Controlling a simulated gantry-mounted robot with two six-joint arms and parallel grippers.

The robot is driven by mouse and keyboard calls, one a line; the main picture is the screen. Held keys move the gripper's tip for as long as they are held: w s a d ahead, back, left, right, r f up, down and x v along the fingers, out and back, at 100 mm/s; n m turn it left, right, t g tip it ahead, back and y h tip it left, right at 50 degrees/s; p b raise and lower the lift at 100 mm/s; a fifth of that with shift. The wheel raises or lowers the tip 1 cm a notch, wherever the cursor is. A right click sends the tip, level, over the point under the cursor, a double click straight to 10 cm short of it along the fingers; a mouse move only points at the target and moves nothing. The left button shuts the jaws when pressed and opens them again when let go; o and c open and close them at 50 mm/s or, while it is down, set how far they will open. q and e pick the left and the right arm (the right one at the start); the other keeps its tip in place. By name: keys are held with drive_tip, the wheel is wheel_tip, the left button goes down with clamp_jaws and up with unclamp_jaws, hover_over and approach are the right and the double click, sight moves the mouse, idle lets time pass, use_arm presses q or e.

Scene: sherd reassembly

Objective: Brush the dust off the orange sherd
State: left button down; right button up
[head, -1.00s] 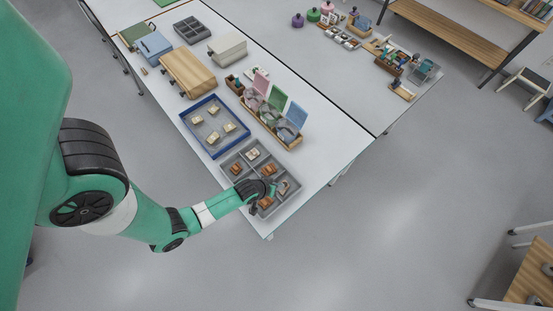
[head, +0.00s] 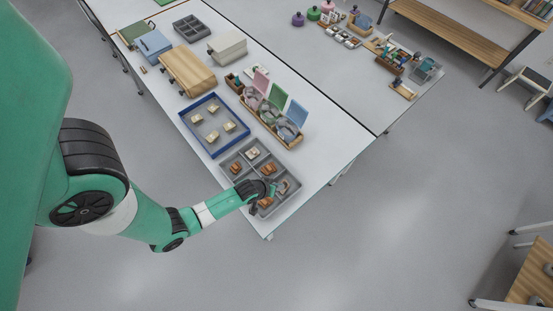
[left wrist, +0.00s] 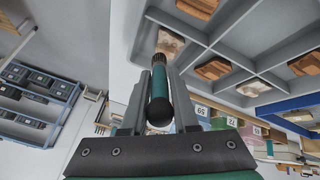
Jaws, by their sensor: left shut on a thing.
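My left gripper (left wrist: 160,95) is shut on a brush (left wrist: 159,85) with a teal handle, a round black end and dark bristles. In the head view, my left gripper (head: 271,189) is low over the near right end of a grey divided tray (head: 223,163). In the left wrist view, the bristles point at a pale, dusty sherd (left wrist: 170,43) with brownish edges in one compartment; whether they touch it is unclear. Orange-brown sherds (left wrist: 213,68) lie in other compartments, one of them near the gripper (head: 265,202) in the head view. My right gripper is out of view.
A blue-rimmed tray (head: 186,118) with several pale pieces lies behind the grey tray. A wooden rack (head: 289,141) with pink, green and blue cards stands beside them. The table's front edge is close to my gripper. Bare tabletop (head: 325,160) lies to the right.

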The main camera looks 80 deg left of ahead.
use_arm(q)
drive_tip(key=shift+f+b, duration=0.5)
drive_tip(key=shift+f, duration=0.1)
drive_tip(key=shift+a, duration=0.1)
